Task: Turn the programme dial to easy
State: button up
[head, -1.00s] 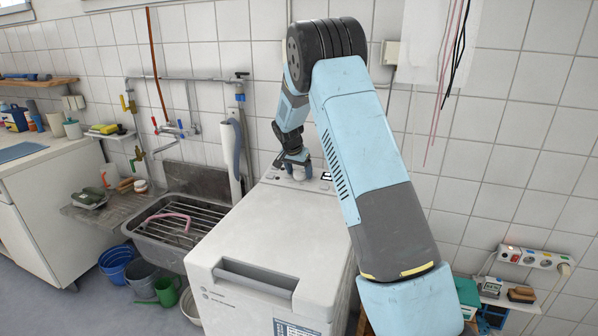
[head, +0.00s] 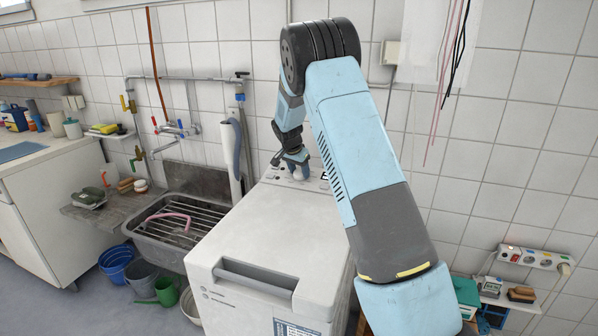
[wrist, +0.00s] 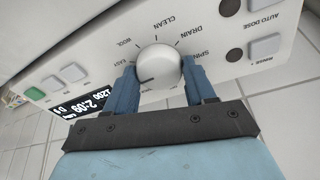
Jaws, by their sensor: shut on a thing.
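The programme dial (wrist: 162,63) is a round white knob on the panel of the white machine (head: 265,235). My gripper (wrist: 162,88) is shut on the dial, one blue finger on each side of it. In the wrist view the dial's dark pointer line points to the lower left, a little below the EASY label (wrist: 122,63). WOOL, CLEAN, DRAIN and SPIN follow around the dial. Labels on its lower side are mostly hidden by my gripper. In the head view my gripper (head: 298,168) is at the panel at the machine's back.
A lit display (wrist: 92,101) and several buttons (wrist: 53,82) are left of the dial. The sink (head: 180,215) stands left of the machine. A tiled wall and pipes stand close behind.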

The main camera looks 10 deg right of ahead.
jog(key=m, duration=0.6)
jog(key=shift+m+g, duration=0.3)
jog(key=shift+g, duration=0.1)
dwell(0.4)
jog(key=o, duration=1)
jog(key=v, duration=1.3)
jog(key=shift+a+r, duration=0.2)
jog(key=shift+r, duration=0.1)
